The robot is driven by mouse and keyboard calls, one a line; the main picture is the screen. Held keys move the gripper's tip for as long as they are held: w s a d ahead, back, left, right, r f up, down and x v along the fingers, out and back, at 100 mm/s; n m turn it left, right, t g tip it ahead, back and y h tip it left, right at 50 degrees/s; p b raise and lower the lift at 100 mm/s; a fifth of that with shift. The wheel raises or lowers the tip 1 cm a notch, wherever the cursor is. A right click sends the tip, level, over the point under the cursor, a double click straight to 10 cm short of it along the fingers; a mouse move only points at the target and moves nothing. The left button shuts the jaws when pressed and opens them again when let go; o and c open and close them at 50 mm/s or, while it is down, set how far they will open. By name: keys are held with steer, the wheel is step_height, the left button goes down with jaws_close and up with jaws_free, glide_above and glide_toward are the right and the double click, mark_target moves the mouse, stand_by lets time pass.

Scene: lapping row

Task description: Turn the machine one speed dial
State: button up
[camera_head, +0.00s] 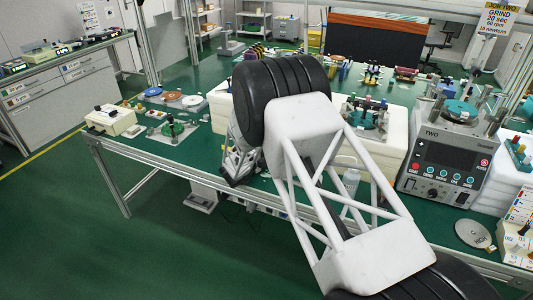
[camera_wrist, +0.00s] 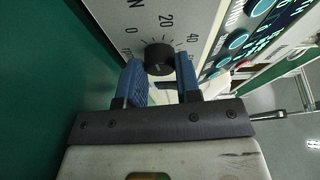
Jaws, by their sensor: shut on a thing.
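A round black dial (camera_wrist: 158,58) sits on a light grey panel (camera_wrist: 130,12) in the wrist view. A printed scale with 0, 20 and 40 curves around it. My gripper (camera_wrist: 159,65) has its two blue fingers on either side of the dial and is shut on it. The direction of the dial's pointer is too small to tell. In the head view my arm hides the gripper, the dial and most of that machine.
A machine labelled TWO (camera_head: 450,150) stands at the right of the green bench. A round metal plate (camera_head: 473,233) lies before it. A cream box (camera_head: 110,120) stands at the bench's left. In the wrist view, lit cyan buttons (camera_wrist: 238,40) lie right of the dial.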

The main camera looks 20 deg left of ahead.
stand_by(0.3)
steer(key=o, duration=0.9)
steer(key=shift+v, duration=3.9)
